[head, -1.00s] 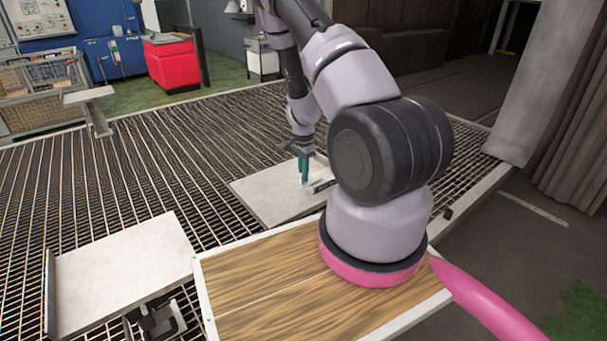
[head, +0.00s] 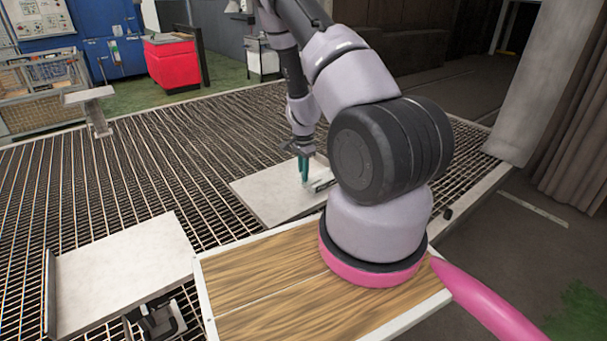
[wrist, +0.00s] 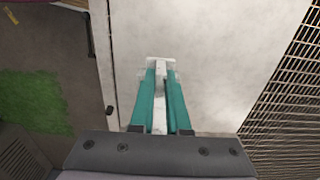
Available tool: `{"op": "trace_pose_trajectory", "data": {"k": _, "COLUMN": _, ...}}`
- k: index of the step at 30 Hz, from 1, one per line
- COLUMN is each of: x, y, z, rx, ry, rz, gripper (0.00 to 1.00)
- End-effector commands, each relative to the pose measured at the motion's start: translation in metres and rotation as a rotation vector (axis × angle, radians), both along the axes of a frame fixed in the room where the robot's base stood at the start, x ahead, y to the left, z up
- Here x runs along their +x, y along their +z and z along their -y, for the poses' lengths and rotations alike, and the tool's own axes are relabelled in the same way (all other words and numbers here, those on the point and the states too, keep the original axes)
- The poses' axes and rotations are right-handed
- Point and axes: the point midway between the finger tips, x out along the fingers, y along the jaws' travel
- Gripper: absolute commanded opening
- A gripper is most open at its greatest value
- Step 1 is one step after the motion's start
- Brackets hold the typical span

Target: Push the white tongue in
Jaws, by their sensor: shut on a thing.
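The white tongue (wrist: 160,112) shows in the wrist view as a narrow pale bar between my teal fingers, with a wider pale end at the fingertips. My gripper (wrist: 160,78) is shut on it, with one finger along each side. In the head view my gripper (head: 304,178) points down at the pale plate (head: 263,193). A small light fitting (head: 321,184) shows just right of the fingertips there, partly hidden by my arm. How far the tongue sits in its slot cannot be told.
A second pale plate (head: 120,275) stands at the front left, with a dark bracket (head: 158,318) below it. Metal grating (head: 130,180) surrounds the plates. A red bin (head: 173,64) stands far back. The plate surface around the fingertips is largely clear.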

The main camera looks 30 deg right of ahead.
Motion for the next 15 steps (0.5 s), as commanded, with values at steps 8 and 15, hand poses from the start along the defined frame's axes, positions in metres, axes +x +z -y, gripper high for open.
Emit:
{"op": "trace_pose_trajectory", "data": {"k": 8, "x": 0.002, "y": 0.000, "z": 0.012, "rx": -0.002, "ry": -0.001, "rz": -0.001, "gripper": 0.00}}
{"op": "trace_pose_trajectory", "data": {"k": 15, "x": 0.002, "y": 0.000, "z": 0.012, "rx": -0.002, "ry": -0.001, "rz": -0.002, "gripper": 0.45}}
